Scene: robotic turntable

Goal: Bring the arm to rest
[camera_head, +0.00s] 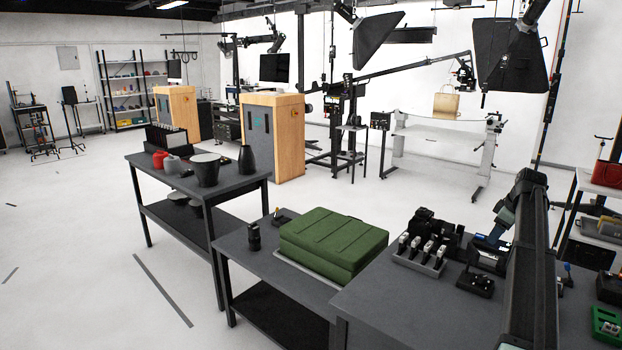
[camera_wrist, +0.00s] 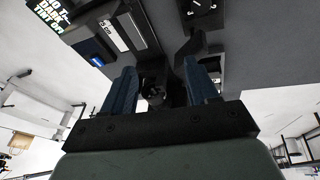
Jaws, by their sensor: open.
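My gripper (camera_wrist: 161,82) shows in the wrist view with its two dark blue fingers spread apart. The fingers point at a dark grey table top (camera_wrist: 255,60) with small black devices on it. A black object (camera_wrist: 154,78) shows in the gap between the fingers; I cannot tell its distance, and neither finger is seen closed on it. In the head view my arm stands at the right, and its lower end reaches down over the dark table (camera_head: 400,318) near the devices. The fingertips are hard to make out there.
Black devices (camera_head: 480,283) and a grey tray of small items (camera_head: 418,262) crowd the table by my arm. A green case (camera_head: 333,240) lies on the neighbouring table. Pots (camera_head: 206,170) stand on a farther table. A green tray (camera_head: 606,326) is at far right. The left floor is open.

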